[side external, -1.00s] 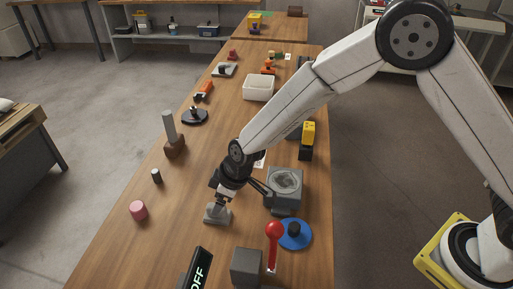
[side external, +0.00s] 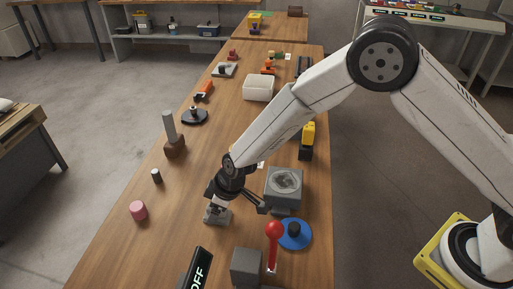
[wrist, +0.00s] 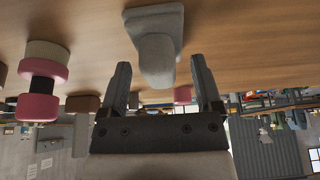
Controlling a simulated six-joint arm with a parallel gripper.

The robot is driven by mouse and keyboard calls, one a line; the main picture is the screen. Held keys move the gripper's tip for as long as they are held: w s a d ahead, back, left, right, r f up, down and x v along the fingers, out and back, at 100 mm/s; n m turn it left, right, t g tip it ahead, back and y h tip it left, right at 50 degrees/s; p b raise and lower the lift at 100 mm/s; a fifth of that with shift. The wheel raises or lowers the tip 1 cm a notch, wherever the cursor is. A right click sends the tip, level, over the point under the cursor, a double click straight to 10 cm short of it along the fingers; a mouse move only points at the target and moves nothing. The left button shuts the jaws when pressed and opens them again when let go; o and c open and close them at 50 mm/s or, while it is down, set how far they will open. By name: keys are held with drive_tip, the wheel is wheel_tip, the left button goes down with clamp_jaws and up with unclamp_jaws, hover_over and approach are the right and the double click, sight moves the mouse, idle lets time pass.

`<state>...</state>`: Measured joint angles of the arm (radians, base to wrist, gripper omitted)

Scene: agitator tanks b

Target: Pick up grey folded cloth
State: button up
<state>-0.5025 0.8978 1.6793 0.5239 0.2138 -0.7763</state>
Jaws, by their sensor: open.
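The grey folded cloth (side external: 221,217) sits on the wooden table at the front, below my wrist. In the wrist view the cloth (wrist: 156,52) shows a wide base and a raised, rounded fold. My gripper (side external: 214,206) is low over the cloth and partly hides it in the side view. In the wrist view my gripper (wrist: 160,68) is open, with one finger on each side of the raised fold. A gap shows between the fold and each finger.
A grey box with a round top (side external: 284,184) stands close to the right of my gripper. A red-knobbed lever (side external: 273,240) and a blue disc (side external: 297,234) are at the front right. A pink cylinder (side external: 138,210) and a small black cylinder (side external: 156,176) stand left, with bare table between.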

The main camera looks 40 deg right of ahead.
drive_tip(key=shift+c, duration=0.2)
clamp_jaws()
drive_tip(key=shift+r, duration=0.15)
drive_tip(key=shift+r, duration=0.35)
wheel_tip(320, 180, up, 2)
drive_tip(key=shift+s+r, duration=0.15)
drive_tip(key=shift+r, duration=0.1)
drive_tip(key=s+d+r, duration=0.6)
drive_tip(key=s+r, duration=0.3)
drive_tip(key=s, duration=0.3)
drive_tip(key=shift+s+r, duration=0.2)
drive_tip(key=shift+r, duration=0.05)
